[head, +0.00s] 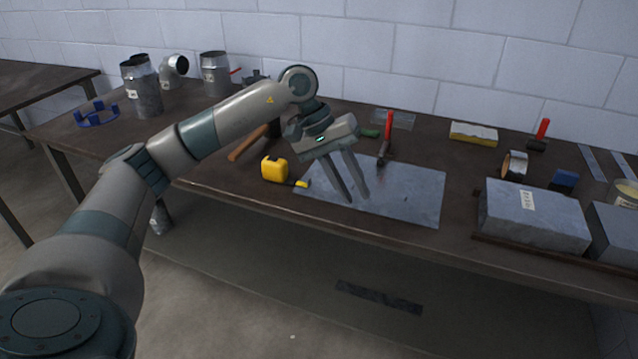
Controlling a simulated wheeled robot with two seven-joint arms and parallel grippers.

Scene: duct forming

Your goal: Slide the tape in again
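A yellow tape measure (274,169) stands on the workbench at the left edge of the metal sheet. A short yellow and black end (302,183) sticks out at its lower right, by the sheet's edge. My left gripper (358,200) points down over the middle of the metal sheet, to the right of the tape measure and apart from it. Its two fingers show a narrow gap with nothing visible between them. Whether the fingertips touch the sheet I cannot tell. My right gripper is not in view.
The flat metal sheet (415,194) lies at the bench's front edge. A red-handled tool (388,130) lies behind it, and a wooden handle (247,145) behind the tape measure. Grey blocks (535,215) stand at right. Metal duct pieces (145,90) and a blue ring (97,116) stand at left.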

